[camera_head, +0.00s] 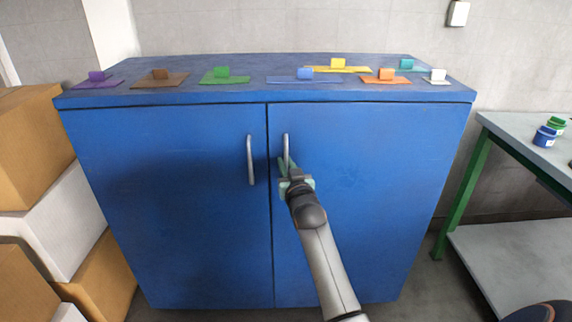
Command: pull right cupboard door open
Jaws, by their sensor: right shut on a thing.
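A blue cupboard stands straight ahead with two doors. The right cupboard door (370,190) looks closed, with a dark seam between it and the left door (170,190). The right door's vertical metal handle (286,142) is near the seam; its lower part is hidden behind my gripper. My right gripper (287,165) is shut on that handle, its arm reaching up from the bottom. The left door's handle (250,160) is free. My left gripper is not in view.
Several coloured blocks on flat plates, such as a green one (223,75), lie on the cupboard top (260,95). Cardboard boxes (30,145) are stacked at the left. A green-legged table (510,130) with small jars (545,137) stands at the right. Some floor is free between cupboard and table.

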